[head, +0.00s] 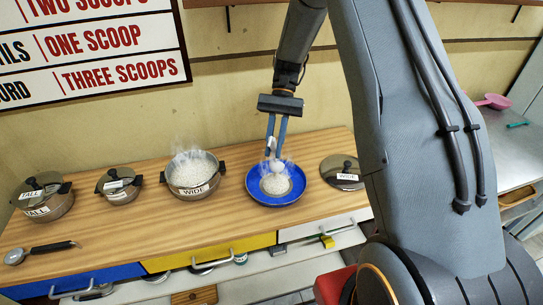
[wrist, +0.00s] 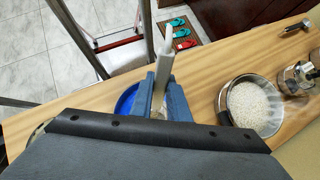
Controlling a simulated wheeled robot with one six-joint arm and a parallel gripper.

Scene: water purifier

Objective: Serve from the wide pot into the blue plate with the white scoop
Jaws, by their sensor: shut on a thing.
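My gripper (head: 276,136) is shut on the white scoop (head: 271,147) and holds it over the blue plate (head: 257,195). The scoop's handle (wrist: 166,52) stands up between the fingers in the wrist view. The scoop's bowl is at the plate's middle, just above or touching a heap of white rice (head: 277,185) there; I cannot tell which. Steam rises around it. The wide pot (head: 193,191), labelled WIDE, stands open to the left, filled with steaming rice. In the wrist view, the pot (wrist: 231,117) is at right and the blue plate (wrist: 126,98) is mostly hidden.
A lid labelled WIDE (head: 341,167) lies right of the plate. Two lidded pots, one small (head: 120,195) and one labelled TALL (head: 38,211), stand at left. A metal ladle (head: 40,251) lies in front of them. A wall sign (head: 95,50) lists scoop counts.

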